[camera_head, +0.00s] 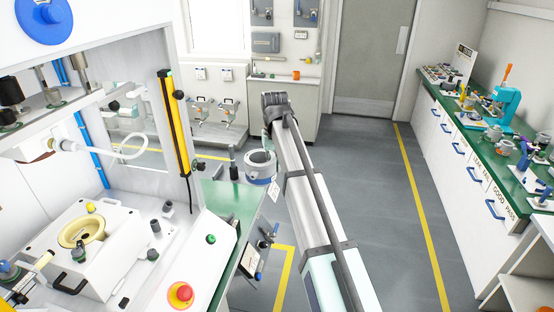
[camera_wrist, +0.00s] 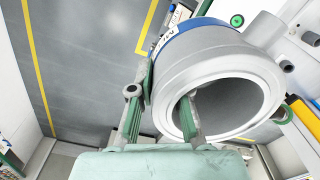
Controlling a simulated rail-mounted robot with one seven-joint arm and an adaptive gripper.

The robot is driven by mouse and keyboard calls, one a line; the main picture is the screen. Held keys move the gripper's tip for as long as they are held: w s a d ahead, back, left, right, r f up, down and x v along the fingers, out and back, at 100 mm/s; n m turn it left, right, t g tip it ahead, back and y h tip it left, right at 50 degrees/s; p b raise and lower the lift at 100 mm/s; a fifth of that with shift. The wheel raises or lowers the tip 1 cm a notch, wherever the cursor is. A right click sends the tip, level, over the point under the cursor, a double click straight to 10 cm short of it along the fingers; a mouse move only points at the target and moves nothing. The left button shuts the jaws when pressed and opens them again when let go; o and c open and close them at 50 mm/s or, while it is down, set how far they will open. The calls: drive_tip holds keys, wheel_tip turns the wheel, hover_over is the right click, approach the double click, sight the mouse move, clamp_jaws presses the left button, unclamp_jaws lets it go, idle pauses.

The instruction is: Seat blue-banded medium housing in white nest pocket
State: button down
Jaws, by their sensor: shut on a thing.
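The blue-banded medium housing (camera_head: 260,163) is a grey metal ring with a blue band at its lower part. It hangs left of my arm's end, above the green bench top. In the wrist view the housing (camera_wrist: 225,85) fills the right half, its bore facing me. My gripper (camera_wrist: 167,88) is shut on its wall, one finger inside the bore and one outside. In the head view the fingers are mostly hidden. The white nest (camera_head: 118,252) sits inside the press at lower left, with a cream round pocket (camera_head: 84,231) in its top. The pocket looks empty.
A yellow-and-black post (camera_head: 174,130) stands between the housing and the nest. A white hose (camera_head: 120,151) hangs above the nest. A red stop button (camera_head: 181,294) is on the front panel. A green bench (camera_head: 230,200) lies beneath the housing. Open floor is at right.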

drive_tip(key=s+a, duration=0.4)
drive_tip(key=s, duration=1)
drive_tip(key=s+a, duration=0.5)
drive_tip(key=s, duration=0.9)
drive_tip(key=shift+s+a+n, duration=0.2)
drive_tip(key=shift+s+n, duration=0.05)
drive_tip(key=shift+n, duration=0.05)
drive_tip(key=shift+w, duration=0.1)
